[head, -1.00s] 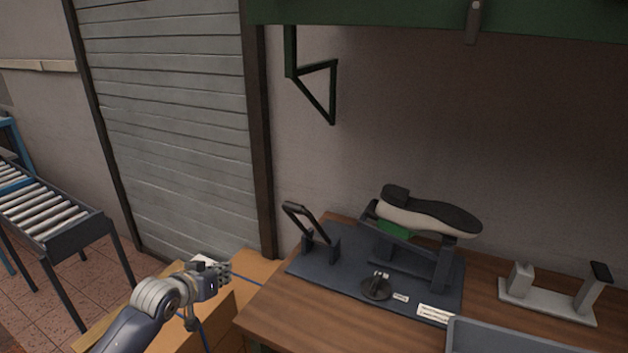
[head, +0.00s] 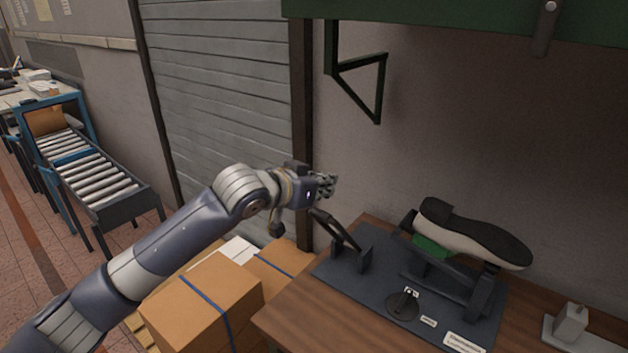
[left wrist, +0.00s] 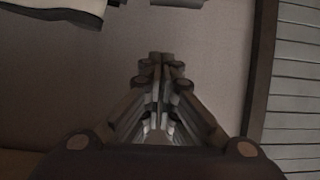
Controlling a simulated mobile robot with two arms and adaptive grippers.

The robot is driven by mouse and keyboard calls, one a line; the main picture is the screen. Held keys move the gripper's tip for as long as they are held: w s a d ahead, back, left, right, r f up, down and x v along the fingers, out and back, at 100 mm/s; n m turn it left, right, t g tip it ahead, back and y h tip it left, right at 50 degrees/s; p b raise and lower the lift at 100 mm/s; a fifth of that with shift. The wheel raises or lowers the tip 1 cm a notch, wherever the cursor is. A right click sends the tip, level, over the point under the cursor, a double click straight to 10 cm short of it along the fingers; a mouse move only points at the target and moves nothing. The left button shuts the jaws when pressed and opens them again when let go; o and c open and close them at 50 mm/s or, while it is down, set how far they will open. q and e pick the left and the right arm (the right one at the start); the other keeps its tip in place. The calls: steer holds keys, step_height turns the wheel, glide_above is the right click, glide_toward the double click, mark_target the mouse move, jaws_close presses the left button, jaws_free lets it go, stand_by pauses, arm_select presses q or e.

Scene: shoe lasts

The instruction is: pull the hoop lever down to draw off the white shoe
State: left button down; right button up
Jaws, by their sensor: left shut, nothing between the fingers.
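The white shoe (head: 462,240) with a dark sole lies sole-up on a dark stand (head: 440,284) on the bench. The black hoop lever (head: 343,236) stands tilted up at the left end of the dark base plate (head: 375,262); its upper end is near my gripper. My right gripper is not in view.
The wooden bench (head: 300,310) carries the plate, with a round dark knob piece (head: 403,306) at its front and a grey metal stand (head: 570,322) at right. Cardboard boxes (head: 205,295) are stacked left of the bench. A green bracket (head: 378,90) hangs on the wall above.

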mark_target(324, 213)
arm_select(q)
steer(key=f, duration=0.1)
steer(key=f+p, duration=0.2)
steer(key=shift+w+d+f, duration=0.15)
steer(key=shift+w+f, duration=0.05)
steer(key=shift+w, duration=0.1)
steer(key=shift+s+a+f, duration=0.2)
steer(key=shift+s+f, duration=0.1)
steer(key=shift+s, duration=0.05)
steer(key=shift+f, duration=0.1)
steer(key=shift+w+d, duration=0.1)
steer(key=shift+f, duration=0.1)
steer(key=s+a+f+t+h+b, duration=0.2)
steer(key=f+b, duration=0.4)
steer(key=b, duration=0.3)
steer(key=s+a+f+t+h+b, duration=0.1)
steer(key=s+a+f+t+b, duration=0.2)
steer(key=b, duration=0.7)
steer(key=s+a+f, duration=0.2)
steer(key=s+f, duration=0.1)
steer(key=s, duration=0.1)
steer(key=shift+s+h, duration=0.2)
steer(key=shift+h, duration=0.2)
steer(key=shift+f, duration=0.15)
